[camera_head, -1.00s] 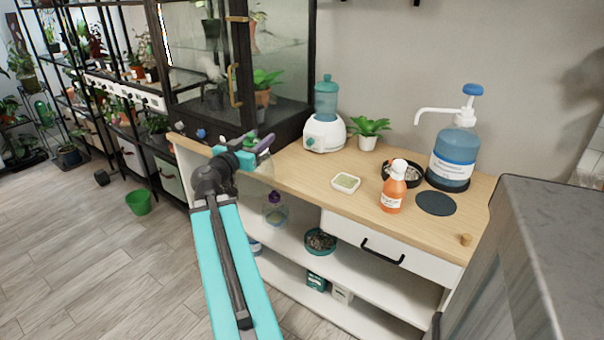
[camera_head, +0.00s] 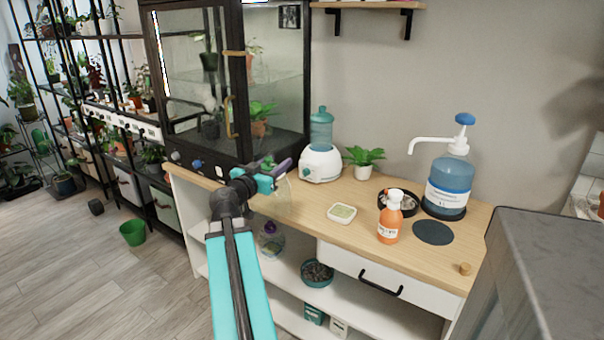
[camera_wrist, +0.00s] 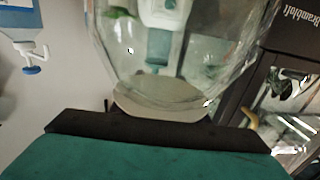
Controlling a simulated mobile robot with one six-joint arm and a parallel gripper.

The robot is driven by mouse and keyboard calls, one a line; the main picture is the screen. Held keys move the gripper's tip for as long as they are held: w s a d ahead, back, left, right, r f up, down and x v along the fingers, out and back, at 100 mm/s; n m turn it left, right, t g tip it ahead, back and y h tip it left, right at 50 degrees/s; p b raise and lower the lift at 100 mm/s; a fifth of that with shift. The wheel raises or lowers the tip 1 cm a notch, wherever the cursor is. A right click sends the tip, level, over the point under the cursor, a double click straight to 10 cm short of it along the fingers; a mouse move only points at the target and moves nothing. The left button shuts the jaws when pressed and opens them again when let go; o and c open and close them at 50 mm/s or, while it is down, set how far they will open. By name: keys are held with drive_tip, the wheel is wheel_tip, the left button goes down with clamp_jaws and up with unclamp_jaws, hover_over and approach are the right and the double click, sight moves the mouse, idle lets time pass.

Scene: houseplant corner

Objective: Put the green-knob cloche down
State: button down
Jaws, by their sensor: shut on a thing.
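My gripper (camera_head: 274,174) is shut on the green-knob cloche, seen at the left front part of the wooden counter (camera_head: 325,228). The green knob (camera_head: 267,163) shows between the fingers in the head view. The clear glass (camera_head: 281,200) hangs below, faint against the counter. In the wrist view, the glass dome (camera_wrist: 185,70) fills the middle, with a pale round part (camera_wrist: 160,98) close to the gripper. The cloche's lower rim is hard to make out, and I cannot tell whether it touches the counter.
A white humidifier with a teal tank (camera_head: 320,160), a potted plant (camera_head: 363,160), a small white dish (camera_head: 342,213), an orange bottle (camera_head: 389,222) and a blue pump jug (camera_head: 448,185) stand on the counter. A glass cabinet (camera_head: 225,85) is behind left. A purple-knob cloche (camera_head: 270,241) is on the shelf below.

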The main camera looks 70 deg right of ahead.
drive_tip(key=s+d+f+p, duration=0.1)
drive_tip(key=s+d, duration=0.3)
drive_tip(key=d, duration=1)
drive_tip(key=shift+p, duration=0.3)
drive_tip(key=shift+s+f, duration=0.1)
drive_tip(key=shift+f, duration=0.05)
drive_tip(key=shift+f, duration=1.8)
drive_tip(key=c, duration=1)
unclamp_jaws()
drive_tip(key=shift+w+a+b, duration=0.25)
drive_tip(key=shift+w+a, duration=0.05)
drive_tip(key=shift+a, duration=1.7)
drive_tip(key=shift+w+a+b, duration=0.25)
drive_tip(key=shift+w+a, duration=0.05)
drive_tip(key=shift+a, duration=1.75)
drive_tip(key=shift+w+a+b, duration=0.25)
drive_tip(key=shift+w+a, duration=0.05)
drive_tip(key=shift+a, duration=1.7)
